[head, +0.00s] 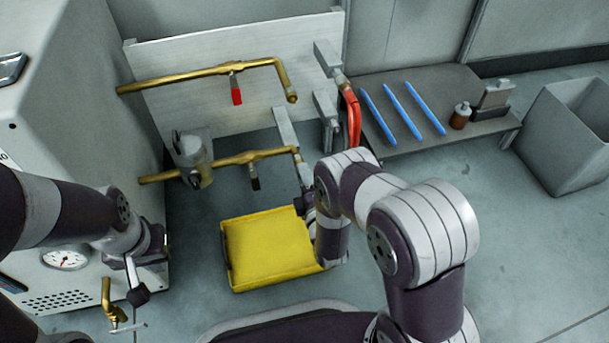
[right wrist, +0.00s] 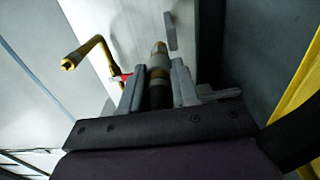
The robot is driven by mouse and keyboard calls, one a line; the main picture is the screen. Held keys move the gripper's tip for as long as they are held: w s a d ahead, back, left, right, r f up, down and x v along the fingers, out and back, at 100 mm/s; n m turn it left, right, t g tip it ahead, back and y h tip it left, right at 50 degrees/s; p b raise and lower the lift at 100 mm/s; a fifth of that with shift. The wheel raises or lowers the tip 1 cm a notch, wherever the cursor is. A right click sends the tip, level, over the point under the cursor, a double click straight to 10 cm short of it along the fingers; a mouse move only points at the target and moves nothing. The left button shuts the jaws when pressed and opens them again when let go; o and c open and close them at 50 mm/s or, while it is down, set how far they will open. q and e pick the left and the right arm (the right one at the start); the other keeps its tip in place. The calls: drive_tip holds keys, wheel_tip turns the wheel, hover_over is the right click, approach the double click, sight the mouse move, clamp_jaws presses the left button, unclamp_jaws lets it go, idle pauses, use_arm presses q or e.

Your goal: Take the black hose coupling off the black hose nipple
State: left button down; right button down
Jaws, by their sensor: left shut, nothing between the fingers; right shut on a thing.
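The lower brass pipe (head: 225,162) has a valve with a black handle (head: 255,181), and its right end bends down at the black hose nipple (head: 297,150). The black hose coupling (head: 300,165) is just below that end; I cannot tell whether they still touch. In the right wrist view the coupling (right wrist: 159,72) is grey with a brass band, and the black hose (right wrist: 159,97) trails from it. My right gripper (right wrist: 158,88) is shut around it. My right arm partly hides this in the head view. My left gripper (head: 138,295) is shut and empty at lower left.
The upper brass pipe (head: 205,74) has a red handle (head: 236,92) and an open end. A red hose (head: 353,115) hangs from a holder at the white board (head: 200,45). A yellow tray (head: 270,248) lies below. A shelf (head: 455,103) with blue rods and a grey bin (head: 570,130) stand right.

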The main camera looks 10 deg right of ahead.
drive_tip(key=shift+r, duration=0.4)
drive_tip(key=shift+s+p, duration=0.5)
drive_tip(key=shift+s, duration=0.35)
drive_tip(key=shift+s+f+p, duration=0.15)
drive_tip(key=shift+s+p, duration=0.1)
drive_tip(key=shift+s, duration=0.7)
drive_tip(key=shift+s+f+p, duration=0.1)
drive_tip(key=shift+s+p, duration=0.15)
drive_tip(key=shift+s, duration=0.7)
